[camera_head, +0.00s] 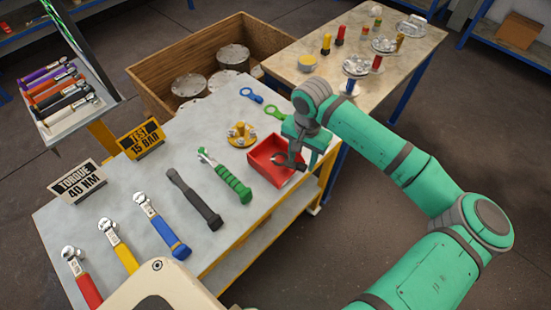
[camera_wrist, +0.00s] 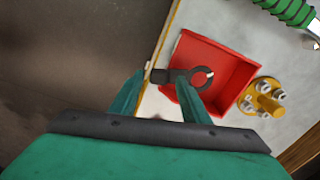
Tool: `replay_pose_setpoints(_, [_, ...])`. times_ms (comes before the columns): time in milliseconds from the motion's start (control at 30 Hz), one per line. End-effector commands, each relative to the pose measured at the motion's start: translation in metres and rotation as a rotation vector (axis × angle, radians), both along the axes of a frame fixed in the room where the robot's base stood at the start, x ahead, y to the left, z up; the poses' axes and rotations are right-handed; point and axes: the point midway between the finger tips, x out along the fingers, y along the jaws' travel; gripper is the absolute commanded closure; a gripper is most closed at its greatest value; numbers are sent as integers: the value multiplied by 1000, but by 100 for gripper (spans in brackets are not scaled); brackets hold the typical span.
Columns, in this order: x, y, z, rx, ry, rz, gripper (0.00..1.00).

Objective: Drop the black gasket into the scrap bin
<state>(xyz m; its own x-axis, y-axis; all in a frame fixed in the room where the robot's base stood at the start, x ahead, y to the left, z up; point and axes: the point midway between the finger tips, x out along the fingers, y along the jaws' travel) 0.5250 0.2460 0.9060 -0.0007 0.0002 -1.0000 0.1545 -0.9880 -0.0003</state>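The black gasket (camera_wrist: 203,78) is a flat dark ring with a tab. My gripper (camera_wrist: 161,76) is shut on its tab, with one teal finger on each side. In the head view the gasket (camera_head: 281,159) shows just below my gripper (camera_head: 297,154), over the red scrap bin (camera_head: 262,163). In the wrist view the ring is in front of the red bin (camera_wrist: 228,68) and hides part of its floor. The gasket appears to be above the bin's floor; the exact height is hard to tell.
A yellow flanged piece (camera_head: 241,134) stands beside the bin, and a green-handled wrench (camera_head: 228,175) lies to its left. Blue (camera_head: 251,95) and green (camera_head: 275,112) ring gaskets lie behind. A wooden crate (camera_head: 150,85) and second table (camera_head: 425,48) stand farther back.

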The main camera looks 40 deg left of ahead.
Motion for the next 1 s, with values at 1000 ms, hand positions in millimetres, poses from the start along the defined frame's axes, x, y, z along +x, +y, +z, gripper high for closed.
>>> replay_pose_setpoints(1000, [1, 0, 100, -1, -2, 0, 52])
